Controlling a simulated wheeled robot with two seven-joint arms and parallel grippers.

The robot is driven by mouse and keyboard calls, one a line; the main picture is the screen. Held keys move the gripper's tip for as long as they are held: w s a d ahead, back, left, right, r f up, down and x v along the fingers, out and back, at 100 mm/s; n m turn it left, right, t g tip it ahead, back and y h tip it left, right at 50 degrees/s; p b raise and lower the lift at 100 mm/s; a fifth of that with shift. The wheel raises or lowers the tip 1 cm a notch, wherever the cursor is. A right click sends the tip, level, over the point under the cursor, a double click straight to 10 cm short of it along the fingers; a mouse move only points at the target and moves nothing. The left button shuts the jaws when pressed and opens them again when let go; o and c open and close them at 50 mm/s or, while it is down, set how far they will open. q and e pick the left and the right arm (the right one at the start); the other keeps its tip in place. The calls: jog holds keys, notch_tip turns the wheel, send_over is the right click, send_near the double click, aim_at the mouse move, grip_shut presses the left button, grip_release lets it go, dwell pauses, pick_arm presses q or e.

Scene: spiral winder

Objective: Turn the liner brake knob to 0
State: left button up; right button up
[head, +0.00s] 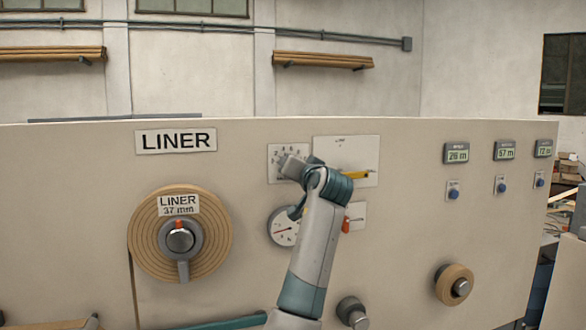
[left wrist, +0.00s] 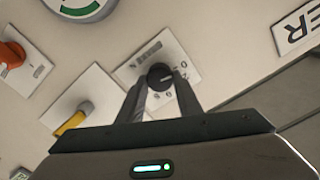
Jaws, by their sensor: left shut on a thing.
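The liner brake knob (left wrist: 160,75) is a small black round knob with a pale pointer line, on a white numbered dial plate (left wrist: 143,60). In the left wrist view its pointer line lies roughly sideways; the number it points at is too small to read. My left gripper (left wrist: 161,86) is shut on the knob, one finger on each side. In the head view my left gripper (head: 291,168) covers the knob, and part of the dial plate (head: 274,150) with its numbers shows beside it. My right gripper is not in view.
A plate with a yellow lever (head: 355,175) is right of the dial. A round gauge (head: 283,232) and a red switch (head: 346,224) are below, close to my arm. The LINER roll (head: 143,238) juts out at left. Digital counters (head: 456,153) are at right.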

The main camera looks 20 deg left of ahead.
pick_arm(q)
jog(key=o, duration=1)
jog(key=shift+f, duration=0.2)
jog(key=shift+o, duration=0.2)
jog(key=shift+r, duration=0.1)
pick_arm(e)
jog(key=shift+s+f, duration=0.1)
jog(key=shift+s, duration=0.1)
pick_arm(q)
jog(key=shift+s, duration=0.1)
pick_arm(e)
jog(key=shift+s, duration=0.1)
pick_arm(q)
jog(key=b+v, duration=0.3)
jog(key=v, duration=1.4)
jog(key=shift+d, duration=0.2)
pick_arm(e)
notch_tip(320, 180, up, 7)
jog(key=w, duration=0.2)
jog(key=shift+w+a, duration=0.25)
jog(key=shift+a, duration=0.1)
pick_arm(q)
jog(key=shift+s, duration=0.1)
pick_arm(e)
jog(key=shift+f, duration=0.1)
